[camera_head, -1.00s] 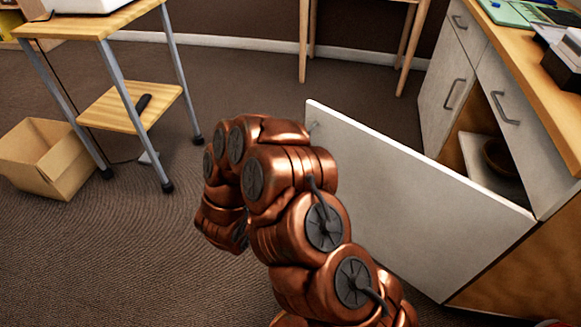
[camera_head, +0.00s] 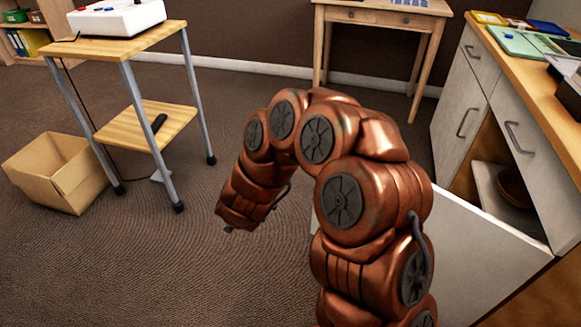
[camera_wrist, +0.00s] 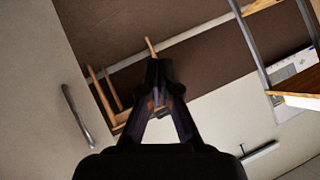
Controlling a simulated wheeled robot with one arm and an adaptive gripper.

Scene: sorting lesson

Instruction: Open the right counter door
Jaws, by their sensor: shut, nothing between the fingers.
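The right counter door (camera_head: 480,250) is a white panel standing swung out from the counter, hinged at its near right end. My arm hides its middle and free edge in the head view. The cupboard opening behind it shows a shelf (camera_head: 500,200) with a brown bowl (camera_head: 514,188). In the head view my arm's end bends down left of the door, above the carpet, apart from the counter front. In the wrist view my gripper (camera_wrist: 162,75) is shut with nothing in it. A pale panel with a bar handle (camera_wrist: 76,116) shows at its left; I cannot tell which panel.
The closed left counter door (camera_head: 457,130) stands beyond the opening. A wooden desk (camera_head: 385,17) is at the back. A metal-legged table (camera_head: 100,48) and cardboard box (camera_head: 58,172) stand at left. Carpet between them and my arm is clear.

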